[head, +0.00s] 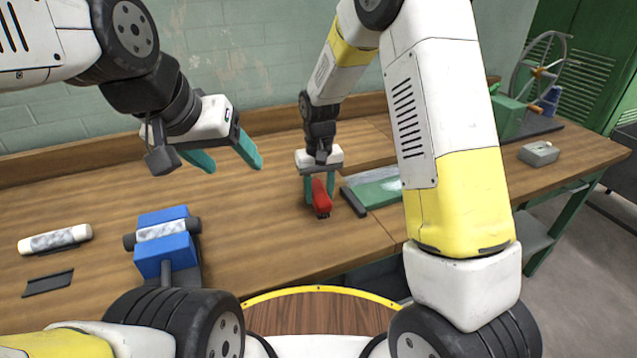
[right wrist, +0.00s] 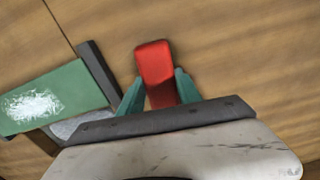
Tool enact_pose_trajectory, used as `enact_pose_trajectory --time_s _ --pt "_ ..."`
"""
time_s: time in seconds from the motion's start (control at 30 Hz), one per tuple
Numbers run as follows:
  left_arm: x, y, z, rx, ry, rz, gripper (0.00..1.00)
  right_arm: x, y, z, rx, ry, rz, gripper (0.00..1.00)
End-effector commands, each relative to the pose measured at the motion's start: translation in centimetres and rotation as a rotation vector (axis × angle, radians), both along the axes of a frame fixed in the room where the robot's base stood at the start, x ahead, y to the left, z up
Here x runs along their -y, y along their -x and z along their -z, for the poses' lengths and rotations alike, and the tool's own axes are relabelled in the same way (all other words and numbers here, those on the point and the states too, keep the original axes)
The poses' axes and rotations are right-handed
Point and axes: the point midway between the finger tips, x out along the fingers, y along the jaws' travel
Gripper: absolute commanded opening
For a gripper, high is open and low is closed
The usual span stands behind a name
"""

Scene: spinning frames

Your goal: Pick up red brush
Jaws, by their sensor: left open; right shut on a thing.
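The red brush (head: 321,199) is at the middle of the wooden table in the head view, with a dark underside near the tabletop. My right gripper (head: 319,188) points down from above and is shut on the brush. In the right wrist view the brush (right wrist: 156,72) sits between the two teal fingers (right wrist: 160,92) and sticks out past their tips. I cannot tell whether the brush still touches the table. My left gripper (head: 228,158) is open and empty, above the back left of the table.
A green and grey flat tool (head: 375,190) lies just right of the brush. A blue device with a roller (head: 165,240) and a white roll (head: 55,239) are at the left. A grey box (head: 538,153) and a wheel device (head: 541,72) are at the right. Bare wooden table (head: 250,215) lies left of the brush.

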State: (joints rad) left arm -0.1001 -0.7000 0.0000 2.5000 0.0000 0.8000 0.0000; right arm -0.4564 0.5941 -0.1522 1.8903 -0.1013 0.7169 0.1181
Motion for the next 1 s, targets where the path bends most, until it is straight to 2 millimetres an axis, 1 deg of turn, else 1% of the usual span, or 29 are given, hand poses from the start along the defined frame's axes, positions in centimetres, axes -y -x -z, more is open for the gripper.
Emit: enact_pose_trajectory --time_s 0.27,0.37,0.47,0.67,0.7,0.77,0.87,1.0 --pt "0.0 0.0 0.0 0.000 0.000 0.000 0.65 0.0 0.0 -0.1 0.001 0.000 0.000 0.00" --pt "0.0 0.0 0.0 0.000 0.000 0.000 0.65 0.0 0.0 -0.5 0.002 -0.001 0.000 0.00" --pt "0.0 0.0 0.0 0.000 0.000 0.000 0.65 0.0 -0.1 -1.3 0.003 -0.002 0.000 0.00" --pt "0.0 0.0 0.0 0.000 0.000 0.000 0.65 -0.1 0.1 -3.9 0.003 -0.002 0.000 0.00" --pt "0.0 0.0 0.0 0.000 0.000 0.000 0.65 -0.1 1.2 -3.8 -0.001 -0.001 -0.001 0.00" --pt "0.0 0.0 0.0 0.000 0.000 0.000 0.65 -0.2 2.5 -3.9 0.000 -0.001 -0.004 0.00" --pt "0.0 0.0 0.0 0.000 0.000 0.000 0.65 -0.3 4.9 -4.1 0.000 -0.001 -0.004 0.00" --pt "0.0 0.0 0.0 0.000 0.000 0.000 0.65 -0.4 8.6 -4.4 0.001 -0.001 -0.005 0.00"
